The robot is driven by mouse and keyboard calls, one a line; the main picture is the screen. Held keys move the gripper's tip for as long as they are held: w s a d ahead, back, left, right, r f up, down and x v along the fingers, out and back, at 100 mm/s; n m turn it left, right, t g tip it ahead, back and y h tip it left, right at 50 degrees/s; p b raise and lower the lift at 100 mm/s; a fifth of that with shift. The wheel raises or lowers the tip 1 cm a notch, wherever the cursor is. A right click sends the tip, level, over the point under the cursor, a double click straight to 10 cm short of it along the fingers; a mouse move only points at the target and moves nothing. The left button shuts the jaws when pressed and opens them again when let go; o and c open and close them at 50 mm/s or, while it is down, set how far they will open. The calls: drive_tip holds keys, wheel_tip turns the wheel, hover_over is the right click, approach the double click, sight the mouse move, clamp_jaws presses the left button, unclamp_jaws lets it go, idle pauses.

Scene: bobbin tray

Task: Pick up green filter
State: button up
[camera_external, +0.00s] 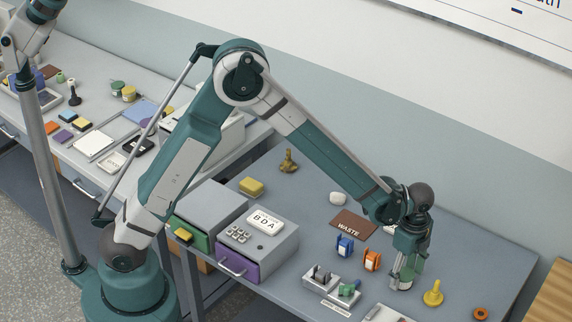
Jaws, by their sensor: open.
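A small green piece (348,290), which may be the green filter, sits in a light holder (330,286) near the front of the table. The holder has a label at its front edge, too small to read. A dark piece (320,275) sits in its left part. My gripper (405,284) points down, open, to the right of the holder and apart from the green piece. A greenish patch shows around my fingers; I cannot tell whether it is part of my gripper or something behind it.
A blue bobbin-like piece (345,246) and an orange one (372,260) stand left of my gripper. A yellow piece (433,294) and an orange ring (480,314) lie right. A brown WASTE mat (350,226) lies behind. A drawer box (272,256) stands left.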

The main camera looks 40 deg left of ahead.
sight(405, 273)
drive_tip(key=shift+f, duration=0.85)
drive_tip(key=c, duration=1)
drive_tip(key=shift+c, duration=0.2)
drive_tip(key=shift+r, duration=0.15)
drive_tip(key=shift+r+p, duration=0.3)
drive_tip(key=shift+r, duration=4.6)
